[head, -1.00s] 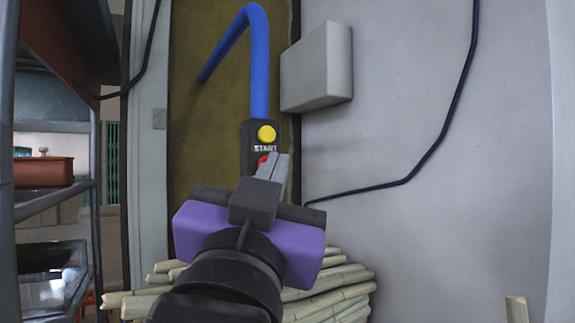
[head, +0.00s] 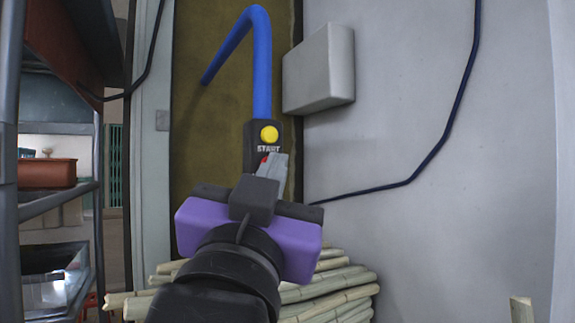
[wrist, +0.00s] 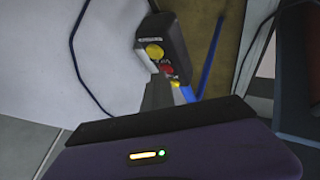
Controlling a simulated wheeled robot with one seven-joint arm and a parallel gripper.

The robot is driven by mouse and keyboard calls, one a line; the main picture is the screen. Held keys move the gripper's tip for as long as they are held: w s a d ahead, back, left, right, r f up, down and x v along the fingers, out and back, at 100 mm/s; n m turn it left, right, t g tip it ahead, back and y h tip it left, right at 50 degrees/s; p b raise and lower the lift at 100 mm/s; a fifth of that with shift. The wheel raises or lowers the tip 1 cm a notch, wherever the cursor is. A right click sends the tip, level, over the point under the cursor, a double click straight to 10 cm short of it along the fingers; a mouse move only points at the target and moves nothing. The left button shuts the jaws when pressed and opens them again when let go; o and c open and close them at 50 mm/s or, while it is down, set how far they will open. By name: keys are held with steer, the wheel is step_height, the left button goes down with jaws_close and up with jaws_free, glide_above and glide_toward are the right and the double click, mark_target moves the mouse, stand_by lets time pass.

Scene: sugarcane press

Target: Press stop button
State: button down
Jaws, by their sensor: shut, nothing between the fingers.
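A black control box (head: 250,142) hangs at the lower end of a blue pipe. It has a yellow button (head: 269,133) above the word START. The red stop button (head: 263,161) sits below that and is mostly hidden behind my gripper in the head view. In the wrist view the box (wrist: 176,42) shows the yellow button (wrist: 154,51) and the red button (wrist: 167,70). My gripper (head: 274,165) is shut and empty, its fingertips right at the red button. I cannot tell whether they touch it. The fingers also show in the wrist view (wrist: 157,91).
A pale bundle of cane (head: 335,292) lies below. A grey wall with a light box (head: 320,70) and a dark cable (head: 436,148) is at right. A metal shelf (head: 60,200) stands at left.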

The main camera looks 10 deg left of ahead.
steer(key=shift+s+d, duration=0.1)
steer(key=shift+s, duration=0.05)
steer(key=shift+s+d, duration=0.35)
steer(key=shift+s, duration=0.2)
steer(key=shift+s+d, duration=0.1)
steer(key=s+d, duration=0.1)
steer(key=s, duration=0.1)
steer(key=s+d, duration=0.1)
steer(key=s, duration=0.1)
steer(key=shift+d, duration=0.3)
stand_by(0.8)
